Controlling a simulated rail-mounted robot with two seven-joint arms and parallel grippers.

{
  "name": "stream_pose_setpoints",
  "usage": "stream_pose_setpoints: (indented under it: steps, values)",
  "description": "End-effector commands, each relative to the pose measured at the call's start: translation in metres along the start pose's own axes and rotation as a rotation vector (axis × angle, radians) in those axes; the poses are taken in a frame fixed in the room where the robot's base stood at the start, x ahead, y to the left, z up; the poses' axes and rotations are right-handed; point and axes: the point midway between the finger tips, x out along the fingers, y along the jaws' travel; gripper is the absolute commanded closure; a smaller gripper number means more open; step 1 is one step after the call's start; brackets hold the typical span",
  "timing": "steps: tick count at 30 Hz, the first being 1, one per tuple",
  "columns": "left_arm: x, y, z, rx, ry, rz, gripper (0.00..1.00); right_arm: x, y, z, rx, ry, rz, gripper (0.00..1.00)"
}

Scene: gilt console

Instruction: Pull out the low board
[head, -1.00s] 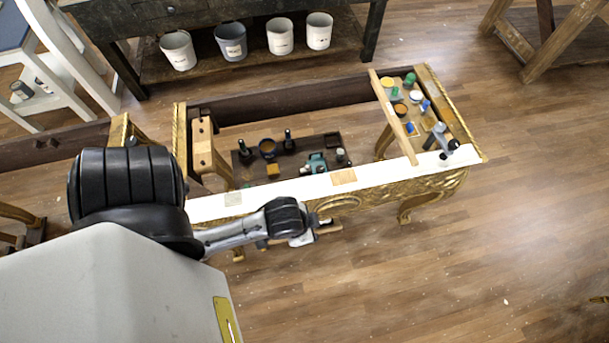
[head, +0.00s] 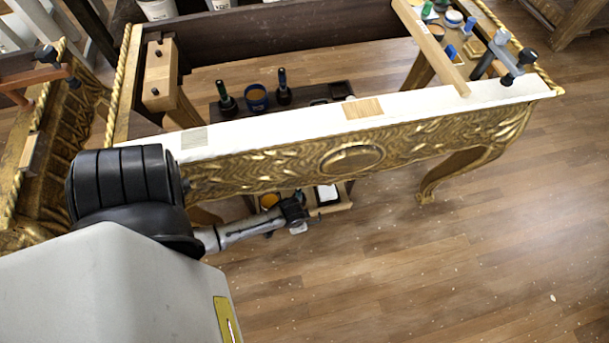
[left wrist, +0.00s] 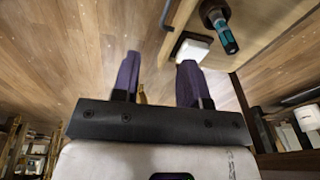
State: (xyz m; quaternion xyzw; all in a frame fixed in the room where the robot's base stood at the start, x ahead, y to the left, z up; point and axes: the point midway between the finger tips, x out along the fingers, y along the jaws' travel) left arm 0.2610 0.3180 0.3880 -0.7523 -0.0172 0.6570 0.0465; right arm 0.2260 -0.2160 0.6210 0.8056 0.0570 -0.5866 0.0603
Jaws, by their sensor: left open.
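The low board (head: 335,209) sits beneath the gilt console (head: 350,158). In the head view only its front part shows below the carved apron, with a white item (head: 327,193) on it. The apron hides the middle of it. My left gripper (head: 302,216) is low in front of the apron, close to the board's front edge. In the left wrist view the two dark fingers (left wrist: 158,84) are apart, with nothing clearly held between them. What seems to be the board (left wrist: 262,28) lies beyond them at the upper right. My right gripper is not in view.
Bottles (head: 283,88) and a blue cup (head: 256,98) stand low inside the open frame. A clamp (head: 503,60) and small pots (head: 453,18) are on the console's right end. Floor (head: 420,270) in front and right is clear.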

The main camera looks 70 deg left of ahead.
Motion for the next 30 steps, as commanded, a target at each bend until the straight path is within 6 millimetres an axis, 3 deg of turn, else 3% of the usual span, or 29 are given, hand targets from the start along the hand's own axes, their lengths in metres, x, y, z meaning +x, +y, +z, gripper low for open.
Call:
stream_pose_setpoints:
  steps: [1, 4, 8, 17, 30]
  values:
    - [0.043, -0.003, 0.017, 0.0, -0.002, -0.001, 0.6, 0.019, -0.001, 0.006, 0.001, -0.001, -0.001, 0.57]
    - [0.077, -0.01, 0.035, 0.019, 0.048, -0.01, 0.6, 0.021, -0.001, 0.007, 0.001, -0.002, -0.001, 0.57]
    - [0.093, -0.014, 0.041, 0.056, 0.137, -0.027, 0.6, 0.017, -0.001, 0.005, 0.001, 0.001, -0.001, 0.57]
    - [0.104, -0.018, 0.027, 0.123, 0.27, -0.06, 0.6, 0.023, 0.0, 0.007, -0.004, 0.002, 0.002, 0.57]
    - [0.178, -0.021, 0.006, 0.126, 0.276, -0.063, 0.6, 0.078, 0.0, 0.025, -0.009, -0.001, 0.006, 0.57]
